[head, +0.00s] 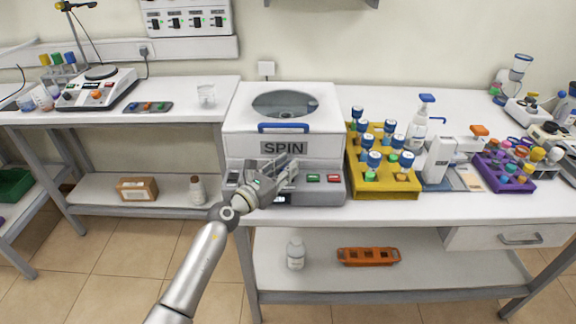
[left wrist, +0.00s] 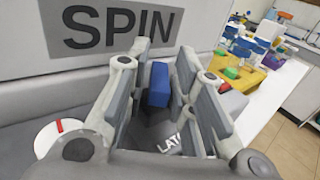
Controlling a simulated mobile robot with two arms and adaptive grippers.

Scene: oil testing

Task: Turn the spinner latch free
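The spinner (head: 240,143) is a white box with a "SPIN" label, a round dark window in its lid and a blue handle (head: 284,127). My left gripper (head: 287,171) is at its front panel, below the label, and hides the latch in the head view. In the left wrist view, the blue latch (left wrist: 158,84) stands between the fingers of my left gripper (left wrist: 168,75), above partly covered "LATC" lettering. The fingers are apart, with a gap showing on the latch's right; I cannot tell whether one touches it. My right gripper is not in view.
A yellow rack (head: 385,187) of blue-capped bottles stands close right of the spinner. A spray bottle (head: 418,128) and a purple rack (head: 503,178) are farther right. A hot plate (head: 97,90) and a beaker (head: 206,95) are on the left bench. Red and green buttons (head: 323,178) are right of the gripper.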

